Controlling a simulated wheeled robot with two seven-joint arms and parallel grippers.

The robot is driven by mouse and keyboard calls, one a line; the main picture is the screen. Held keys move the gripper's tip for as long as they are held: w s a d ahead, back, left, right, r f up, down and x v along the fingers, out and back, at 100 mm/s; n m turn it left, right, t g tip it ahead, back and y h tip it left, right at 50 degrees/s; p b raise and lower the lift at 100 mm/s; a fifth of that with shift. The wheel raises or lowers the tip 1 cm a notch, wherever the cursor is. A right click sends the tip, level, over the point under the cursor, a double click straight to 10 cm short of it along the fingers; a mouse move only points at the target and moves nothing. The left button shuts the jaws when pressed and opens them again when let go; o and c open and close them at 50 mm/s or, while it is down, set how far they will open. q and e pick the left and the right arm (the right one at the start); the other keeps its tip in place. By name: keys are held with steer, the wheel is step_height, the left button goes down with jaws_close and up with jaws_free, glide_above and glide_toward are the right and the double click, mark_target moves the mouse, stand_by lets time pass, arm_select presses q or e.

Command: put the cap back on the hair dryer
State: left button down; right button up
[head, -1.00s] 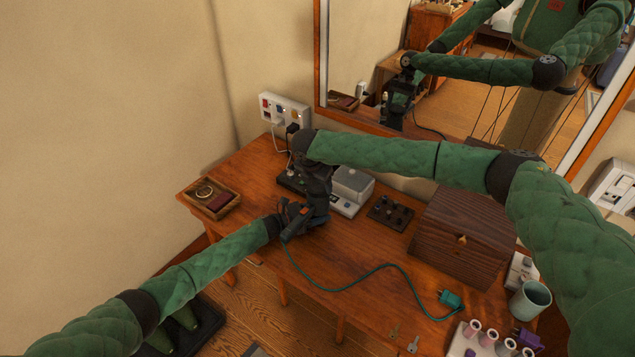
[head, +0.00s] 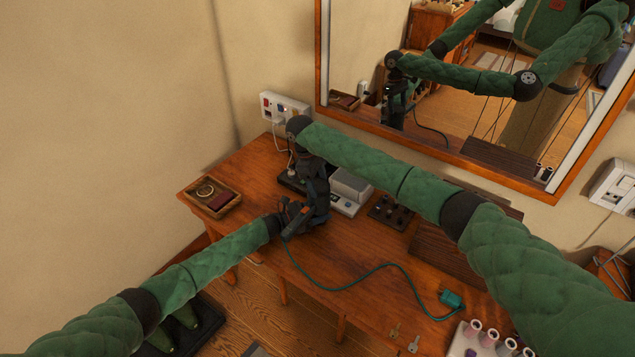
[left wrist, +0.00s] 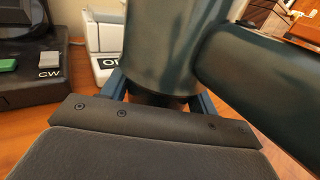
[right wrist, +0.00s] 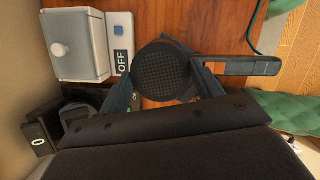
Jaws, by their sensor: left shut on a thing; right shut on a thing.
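The dark hair dryer (head: 297,223) is held above the table's left part. In the left wrist view its barrel (left wrist: 165,45) stands upright, with a thick cylinder, likely the handle, going off right. My left gripper (head: 287,215) is shut on the dryer. The round black mesh cap (right wrist: 167,68) lies between the fingers of my right gripper (right wrist: 168,85), which is shut on it. The dryer's handle (right wrist: 250,66) sticks out to the right there. The cap is at or right over the dryer's end; whether it is seated I cannot tell.
A teal cord (head: 375,272) runs across the table to a plug (head: 451,299). A grey-and-white device (head: 350,186) stands close behind the grippers. A small tray (head: 212,197) is at the left, a wooden box (head: 440,250) at the right, partly hidden. Table front is mostly clear.

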steer(key=m+g+y, duration=0.1)
steer(key=m, duration=0.4)
steer(key=shift+w, duration=0.15)
steer(key=m+y, duration=0.1)
steer(key=m, duration=0.4)
steer(key=shift+g, duration=0.4)
steer(key=m, duration=0.2)
steer(key=m+y, duration=0.1)
steer(key=m, duration=0.2)
steer(key=shift+d+y, duration=0.15)
steer(key=shift+y, duration=0.15)
steer(key=m, duration=0.2)
steer(key=m+y, duration=0.1)
steer(key=m, duration=0.1)
steer(key=shift+w+d+r+m, duration=0.1)
steer(key=shift+r+m, duration=0.05)
steer(key=shift+m, duration=0.25)
steer(key=o, duration=1)
steer(key=shift+r, duration=2.1)
steer(key=shift+o, duration=0.2)
steer(key=shift+r, duration=0.1)
